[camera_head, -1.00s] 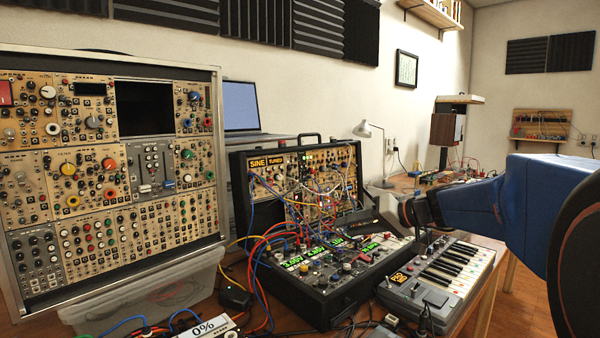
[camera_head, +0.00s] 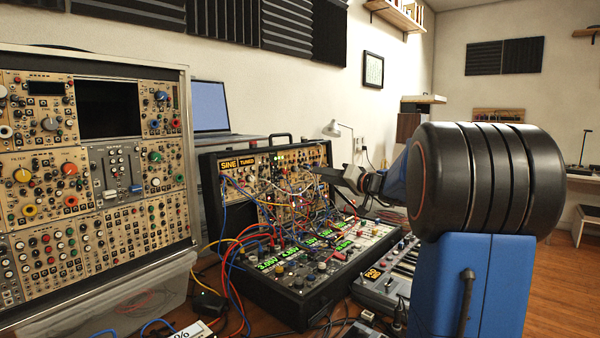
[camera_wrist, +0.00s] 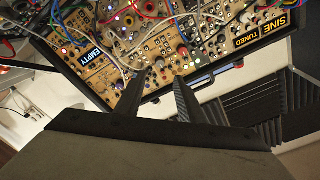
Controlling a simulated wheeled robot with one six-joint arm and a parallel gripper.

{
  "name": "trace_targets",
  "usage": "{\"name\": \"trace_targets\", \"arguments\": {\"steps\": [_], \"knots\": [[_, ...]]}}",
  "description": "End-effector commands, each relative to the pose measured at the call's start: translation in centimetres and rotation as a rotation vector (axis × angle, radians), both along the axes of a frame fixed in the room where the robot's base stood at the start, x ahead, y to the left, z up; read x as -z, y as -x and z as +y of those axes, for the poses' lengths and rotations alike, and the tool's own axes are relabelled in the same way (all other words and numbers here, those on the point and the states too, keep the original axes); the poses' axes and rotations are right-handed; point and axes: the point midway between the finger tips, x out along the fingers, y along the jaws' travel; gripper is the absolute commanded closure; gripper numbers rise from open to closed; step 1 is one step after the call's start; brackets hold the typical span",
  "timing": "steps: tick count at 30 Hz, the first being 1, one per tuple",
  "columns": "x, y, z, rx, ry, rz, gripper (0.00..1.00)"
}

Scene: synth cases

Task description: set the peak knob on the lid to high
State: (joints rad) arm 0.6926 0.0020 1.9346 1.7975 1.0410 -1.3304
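The open case lid (camera_head: 268,167) stands upright at the back of the black synth case, its panels crowded with knobs, jacks and patch cables. In the wrist view the lid (camera_wrist: 205,84) shows upside down, with SINE, TUNED and EMPTY labels. Several small knobs (camera_wrist: 183,51) lie just beyond my fingertips; I cannot read which is the peak knob or its setting. My gripper (camera_head: 318,173) is in front of the lid's right part, reaching in from the right. In the wrist view my gripper (camera_wrist: 161,82) has its two fingers apart, with nothing visible between them.
Many patch cables (camera_head: 290,200) loop across the lid and case. The case base (camera_head: 310,270) has green displays and lies below the lid. A keyboard synth (camera_head: 385,280) stands right of it. A large modular cabinet (camera_head: 100,190) stands at the left, a laptop (camera_head: 210,107) behind.

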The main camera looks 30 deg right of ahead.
Motion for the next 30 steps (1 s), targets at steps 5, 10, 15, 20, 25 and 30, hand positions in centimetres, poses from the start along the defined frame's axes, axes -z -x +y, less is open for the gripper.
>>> {"name": "trace_targets", "arguments": {"steps": [5, 10, 15, 20, 25, 30], "knots": [[0.1, -3.1, 1.1, -0.003, -0.001, 0.001, 0.65], [0.0, -6.0, 2.0, -0.002, -0.002, 0.0, 0.65], [0.0, -8.4, 2.7, -0.002, 0.0, 0.001, 0.65], [0.0, -9.9, 3.2, 0.0, 0.0, 0.0, 0.65], [0.0, -10.6, 3.4, -0.001, 0.0, -0.001, 0.65], [0.0, -10.7, 3.4, 0.001, 0.0, -0.001, 0.65]]}}
